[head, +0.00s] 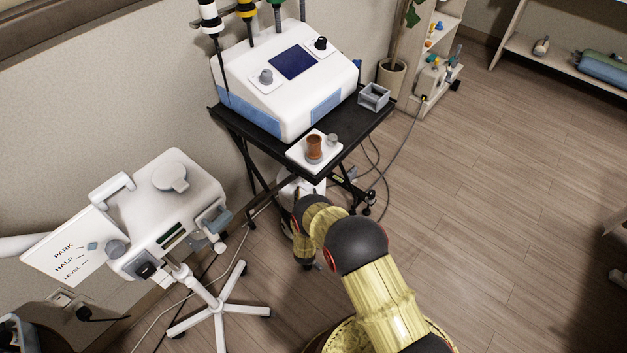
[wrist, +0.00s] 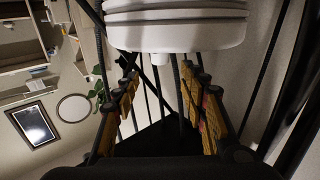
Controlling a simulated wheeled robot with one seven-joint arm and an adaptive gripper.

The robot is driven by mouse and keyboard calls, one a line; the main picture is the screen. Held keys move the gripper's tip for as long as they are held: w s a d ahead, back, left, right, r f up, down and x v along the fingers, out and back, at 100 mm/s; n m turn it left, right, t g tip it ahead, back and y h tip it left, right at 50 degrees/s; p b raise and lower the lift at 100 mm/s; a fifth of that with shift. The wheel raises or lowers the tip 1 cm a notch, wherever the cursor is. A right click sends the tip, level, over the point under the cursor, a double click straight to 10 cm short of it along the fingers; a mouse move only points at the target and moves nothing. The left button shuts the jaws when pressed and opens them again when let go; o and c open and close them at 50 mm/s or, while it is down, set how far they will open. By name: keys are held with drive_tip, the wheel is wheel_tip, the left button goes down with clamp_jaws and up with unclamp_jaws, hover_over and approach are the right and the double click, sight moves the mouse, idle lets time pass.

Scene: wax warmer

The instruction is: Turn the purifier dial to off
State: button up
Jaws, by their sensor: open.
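A white rounded body with stacked ridges (wrist: 175,28), which may be the purifier, fills the top of the wrist view. A white object (head: 291,187), perhaps the same one, shows in the head view below the black cart, partly hidden by my arm. No dial is clear on it in either view. My gripper (wrist: 160,75) is open, its two yellowish fingers spread wide with nothing between them. The white body lies beyond the fingertips; I cannot tell the gap. In the head view my gripper is mostly hidden, low by the cart's front.
The black cart (head: 230,121) carries a white machine (head: 295,90) with a grey knob (head: 266,77) and black knob (head: 320,43), plus a small tray (head: 299,155). A white wheeled stand device (head: 150,205) stands left. Cables (head: 388,160) hang right of the cart. Floor at right is clear.

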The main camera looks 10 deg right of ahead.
sight(307, 185)
drive_tip(key=b+x, duration=0.2)
drive_tip(key=x, duration=0.4)
drive_tip(key=shift+f, duration=0.15)
drive_tip(key=shift+w+d, duration=0.15)
drive_tip(key=shift+w, duration=0.5)
drive_tip(key=shift+c, duration=0.4)
clamp_jaws()
